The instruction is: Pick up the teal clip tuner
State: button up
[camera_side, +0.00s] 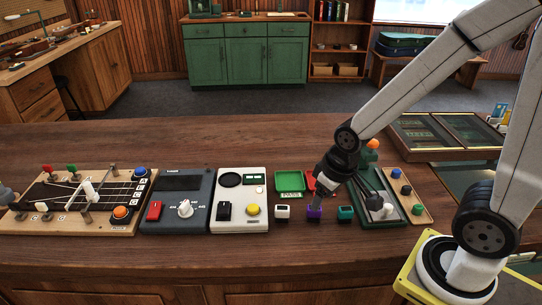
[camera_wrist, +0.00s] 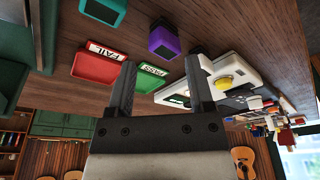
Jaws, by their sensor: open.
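The teal clip tuner (camera_side: 345,213) stands on the wooden counter near its front edge, at the right end of a short row with a purple tuner (camera_side: 315,212) and a white tuner (camera_side: 282,211). There the teal tuner (camera_wrist: 104,10) is at the top edge, partly cut off, left of the purple tuner (camera_wrist: 163,42). Neither finger appears to touch a tuner.
A green PASS tray (camera_side: 289,182) and a red FAIL tray (camera_wrist: 92,64) lie behind the row. A white tester box (camera_side: 240,181) is left. The counter's front strip is clear.

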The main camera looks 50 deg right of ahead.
aim_at(346, 208)
jog(key=shift+s+d+m+g, duration=0.15)
jog(key=shift+d+m+g, duration=0.45)
jog(key=shift+d+m, duration=0.25)
jog(key=d+m+g, duration=0.1)
jog(key=d+m+g+y, duration=0.1)
jog(key=m, duration=0.1)
jog(key=s+d+r+m+g, duration=0.1)
jog(key=shift+r+m+y, duration=0.1)
jog(key=shift+m+y, duration=0.2)
jog(key=shift+m, duration=0.05)
jog(key=shift+s+a+f+m+g+y, duration=0.15)
jog(key=shift+s+f+m+g+y, duration=0.25)
jog(key=shift+f, duration=0.6)
jog(key=shift+s+a+f+m+g+y, duration=0.15)
jog(key=shift+s+f+m, duration=0.3)
jog(key=shift+f, duration=0.55)
jog(key=shift+s+a+f+m+g+y, duration=0.1)
jog(key=shift+s+f+m+g+y, duration=0.3)
jog(key=shift+f, duration=0.6)
jog(key=shift+h, duration=0.25)
grip_shut()
jog(key=shift+r, duration=0.15)
